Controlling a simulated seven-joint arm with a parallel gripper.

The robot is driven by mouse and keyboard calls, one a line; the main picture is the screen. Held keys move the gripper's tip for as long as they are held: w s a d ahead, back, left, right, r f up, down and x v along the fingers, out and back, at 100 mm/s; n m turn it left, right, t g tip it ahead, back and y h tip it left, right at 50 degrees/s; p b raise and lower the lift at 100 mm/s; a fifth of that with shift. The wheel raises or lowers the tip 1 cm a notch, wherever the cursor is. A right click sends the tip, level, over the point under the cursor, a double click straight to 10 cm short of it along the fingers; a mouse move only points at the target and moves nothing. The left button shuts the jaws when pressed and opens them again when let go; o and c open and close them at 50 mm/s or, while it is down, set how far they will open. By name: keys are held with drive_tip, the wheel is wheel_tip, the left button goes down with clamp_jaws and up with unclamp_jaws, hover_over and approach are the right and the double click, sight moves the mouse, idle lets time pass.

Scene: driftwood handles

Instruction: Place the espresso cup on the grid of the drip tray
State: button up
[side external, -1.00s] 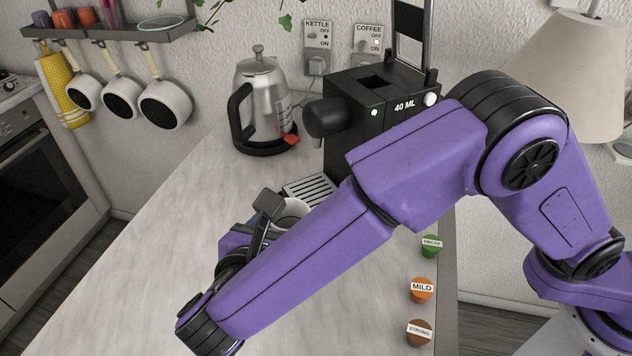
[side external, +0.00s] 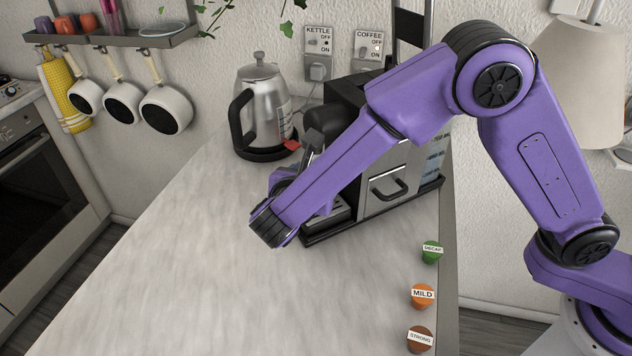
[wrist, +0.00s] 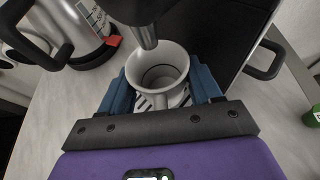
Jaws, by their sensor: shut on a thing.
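The white espresso cup (wrist: 158,74) is upright between the blue fingers of my gripper (wrist: 161,90) in the wrist view. My gripper is shut on it. The dark spout (wrist: 147,36) of the coffee machine is just above the cup's far rim. The slats of the drip tray (wrist: 143,103) show under and beside the cup. I cannot tell whether the cup's base touches the grid. In the side view my arm hides the cup and fingers, and part of the drip tray (side external: 339,214) shows at the machine's foot.
The black coffee machine (side external: 405,160) has a side panel with a handle (side external: 388,188). A steel kettle (side external: 263,95) stands to its left. Green, orange and brown capsules (side external: 422,295) lie along the counter's right edge. The front counter (side external: 200,270) is clear.

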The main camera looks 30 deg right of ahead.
drive_tip(key=shift+f, duration=0.9)
drive_tip(key=shift+f, duration=0.15)
drive_tip(key=o, duration=0.8)
drive_tip(key=shift+o, duration=0.2)
drive_tip(key=shift+s+a+r, duration=0.15)
drive_tip(key=shift+a+r, duration=0.05)
drive_tip(key=shift+r, duration=0.05)
drive_tip(key=v, duration=1.1)
drive_tip(key=shift+s+a, duration=0.2)
drive_tip(key=shift+r, duration=0.15)
